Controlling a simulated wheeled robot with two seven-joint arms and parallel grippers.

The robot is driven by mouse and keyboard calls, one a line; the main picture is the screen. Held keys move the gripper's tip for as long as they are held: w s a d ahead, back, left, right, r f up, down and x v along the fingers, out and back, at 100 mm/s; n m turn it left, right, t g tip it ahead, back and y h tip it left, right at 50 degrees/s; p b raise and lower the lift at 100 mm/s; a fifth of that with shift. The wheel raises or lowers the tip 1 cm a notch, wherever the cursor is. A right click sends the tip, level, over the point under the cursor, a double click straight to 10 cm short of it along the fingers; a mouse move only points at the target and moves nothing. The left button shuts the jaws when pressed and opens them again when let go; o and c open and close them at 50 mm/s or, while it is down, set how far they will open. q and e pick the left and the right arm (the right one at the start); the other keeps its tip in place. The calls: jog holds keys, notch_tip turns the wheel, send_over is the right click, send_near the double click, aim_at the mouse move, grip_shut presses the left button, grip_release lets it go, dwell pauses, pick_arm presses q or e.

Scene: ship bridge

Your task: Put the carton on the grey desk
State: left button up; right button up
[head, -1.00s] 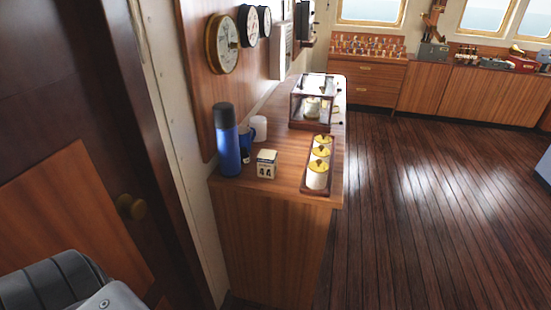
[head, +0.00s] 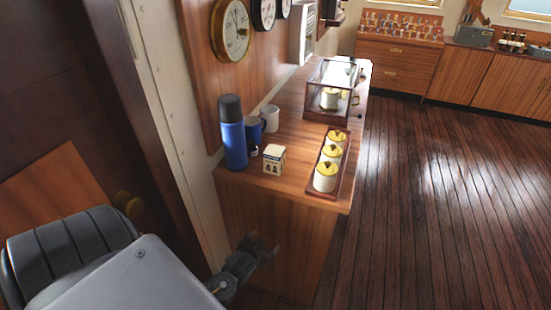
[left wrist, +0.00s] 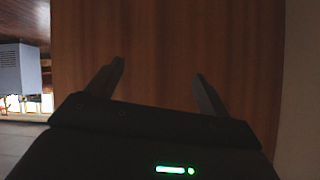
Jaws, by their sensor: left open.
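The carton (head: 273,159), a small cream box with a dark printed label, stands upright on the near end of the wooden cabinet top. It is not seen in the left wrist view. My left gripper (head: 268,248) is low in front of the cabinet's near end panel, below the top and the carton. In the left wrist view my left gripper (left wrist: 159,70) has its two fingers apart, with nothing between them, facing a plain wood panel (left wrist: 155,35). My right gripper is not in view. I cannot make out the grey desk in the head view now.
A blue flask (head: 232,135), a blue mug (head: 252,133) and a white mug (head: 270,117) stand behind the carton. A tray of yellow-lidded pots (head: 325,176) is to its right, with a glass case (head: 331,88) farther back. The floor (head: 430,190) at right is clear.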

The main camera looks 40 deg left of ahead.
pick_arm(q)
jog(key=w+r+t, duration=0.1)
jog(key=r, duration=0.4)
jog(key=w+r+n+t, duration=0.1)
jog(key=r, duration=0.4)
jog(key=w+r, duration=0.1)
jog(key=r, duration=0.5)
jog(key=shift+w+a+r+t+y+p, duration=0.1)
jog(key=shift+w+a+t+y+p, duration=0.05)
jog(key=shift+a+t+y+p, duration=0.25)
jog(key=n+t+y, duration=0.2)
jog(key=t, duration=0.1)
send_near(275, 150)
jog(key=shift+w+a+f+p, duration=0.2)
jog(key=shift+w+a+f, duration=0.05)
jog(key=shift+w, duration=0.5)
jog(key=shift+w+a+f+p, duration=0.15)
jog(key=shift+w+a+f, duration=0.15)
jog(key=shift+w, duration=0.5)
jog(key=shift+w+a+f+p, duration=0.2)
jog(key=shift+w+a+f, duration=0.05)
jog(key=shift+w, duration=0.5)
jog(key=shift+w+r, duration=0.15)
jog(key=p+x, duration=0.2)
jog(key=x, duration=0.3)
jog(key=shift+a, duration=0.15)
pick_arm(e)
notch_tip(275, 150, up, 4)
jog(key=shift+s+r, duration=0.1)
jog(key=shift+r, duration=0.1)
